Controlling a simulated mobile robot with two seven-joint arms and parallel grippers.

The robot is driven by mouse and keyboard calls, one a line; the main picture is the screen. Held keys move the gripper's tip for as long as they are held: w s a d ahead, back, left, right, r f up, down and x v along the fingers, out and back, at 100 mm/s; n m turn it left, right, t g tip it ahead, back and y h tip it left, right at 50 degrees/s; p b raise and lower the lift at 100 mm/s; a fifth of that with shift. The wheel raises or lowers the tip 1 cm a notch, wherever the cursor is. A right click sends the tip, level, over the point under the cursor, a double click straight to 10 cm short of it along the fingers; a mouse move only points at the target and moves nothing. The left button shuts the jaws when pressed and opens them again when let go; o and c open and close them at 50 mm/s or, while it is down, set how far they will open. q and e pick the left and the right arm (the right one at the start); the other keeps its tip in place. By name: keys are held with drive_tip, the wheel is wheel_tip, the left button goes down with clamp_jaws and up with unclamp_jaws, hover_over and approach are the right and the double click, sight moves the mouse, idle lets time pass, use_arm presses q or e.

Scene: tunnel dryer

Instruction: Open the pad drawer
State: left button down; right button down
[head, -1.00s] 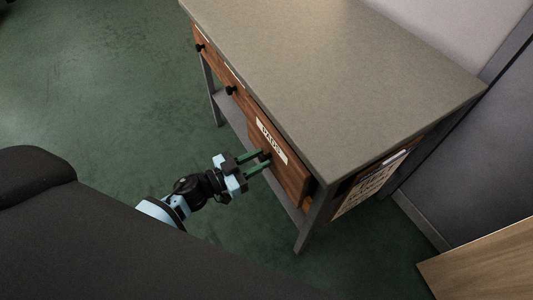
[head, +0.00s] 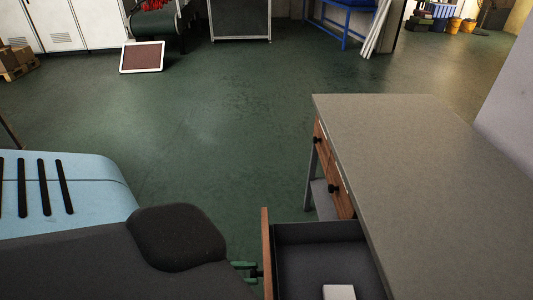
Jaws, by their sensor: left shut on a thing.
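The pad drawer (head: 266,245) is pulled well out from the near end of the grey-topped workbench (head: 430,170). Its wooden front stands to the left, and its dark grey inside is exposed. A white block-like item (head: 339,292) lies in it, cut off by the bottom edge of the view. My left gripper (head: 256,272), with green fingers, is shut on the drawer's dark knob at the outer side of the front. Part of the gripper and its arm is hidden behind my own dark body. My right gripper is not in view.
Two closed drawers with black knobs (head: 334,189) sit farther along the bench. Green floor (head: 220,120) is clear beyond and left of the bench. A framed panel (head: 142,57), white cabinets (head: 65,25) and a blue stand (head: 345,18) are far back.

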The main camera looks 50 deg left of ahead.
use_arm(q)
drive_tip(key=shift+v, duration=0.9)
drive_tip(key=c, duration=1.1)
unclamp_jaws()
drive_tip(key=b+v, duration=0.1)
drive_tip(key=v, duration=0.6)
drive_tip(key=shift+s+a, duration=0.25)
drive_tip(key=shift+s, duration=0.05)
